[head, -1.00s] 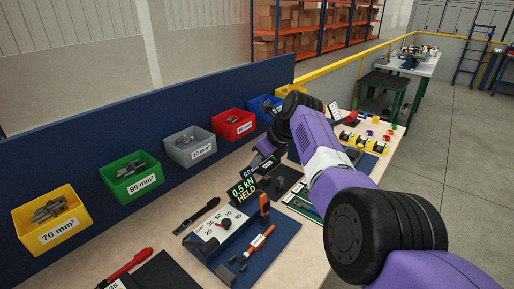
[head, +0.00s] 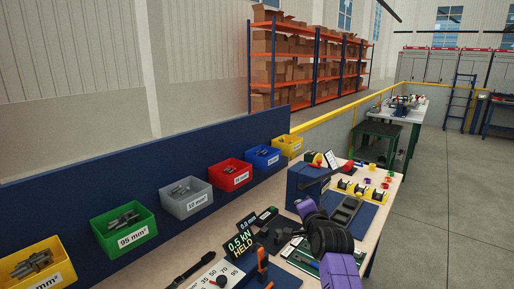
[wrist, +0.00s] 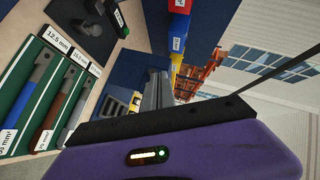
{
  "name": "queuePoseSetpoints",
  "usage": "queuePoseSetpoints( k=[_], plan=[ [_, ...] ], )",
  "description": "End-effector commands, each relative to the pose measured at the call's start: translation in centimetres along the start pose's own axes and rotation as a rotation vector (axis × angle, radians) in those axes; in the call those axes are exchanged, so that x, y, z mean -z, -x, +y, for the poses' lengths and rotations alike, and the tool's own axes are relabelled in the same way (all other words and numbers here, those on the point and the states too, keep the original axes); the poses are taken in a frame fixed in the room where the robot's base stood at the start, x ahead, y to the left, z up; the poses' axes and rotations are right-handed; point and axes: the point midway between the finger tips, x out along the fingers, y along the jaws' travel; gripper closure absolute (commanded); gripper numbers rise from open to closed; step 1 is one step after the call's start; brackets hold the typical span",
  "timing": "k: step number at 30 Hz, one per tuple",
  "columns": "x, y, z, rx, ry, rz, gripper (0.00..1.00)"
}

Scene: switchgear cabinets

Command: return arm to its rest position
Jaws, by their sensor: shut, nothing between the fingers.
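My arm (head: 328,238) shows at the lower right of the head view, with black joints and purple links above the workbench. In the head view I cannot clearly make out my gripper's fingers. In the wrist view my gripper (wrist: 157,84) shows as grey fingers close together beyond a black bar and purple housing. It is shut and empty. The wrist view is turned on its side, with the bench on the left.
The workbench (head: 165,261) carries a blue stand (head: 300,183), a display reading "0.5 kN HELD" (head: 240,244) and several tools near my arm. Coloured bins, including a green one (head: 124,229), line the blue back panel (head: 100,191). Open floor (head: 455,205) lies to the right.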

Motion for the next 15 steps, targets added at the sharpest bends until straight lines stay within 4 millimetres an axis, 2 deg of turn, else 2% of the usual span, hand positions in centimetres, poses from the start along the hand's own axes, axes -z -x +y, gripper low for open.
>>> queuePoseSetpoints(
  k=[1,3,8,15],
  plan=[
    [-0.2,1.2,2.5,0.013,0.070,0.026,1.00],
    [-0.2,3.0,4.7,0.037,0.167,0.063,1.00],
    [-0.7,7.8,9.3,0.077,0.376,0.137,1.00],
    [-2.2,16.6,15.1,0.113,0.651,0.226,1.00]
  ],
)
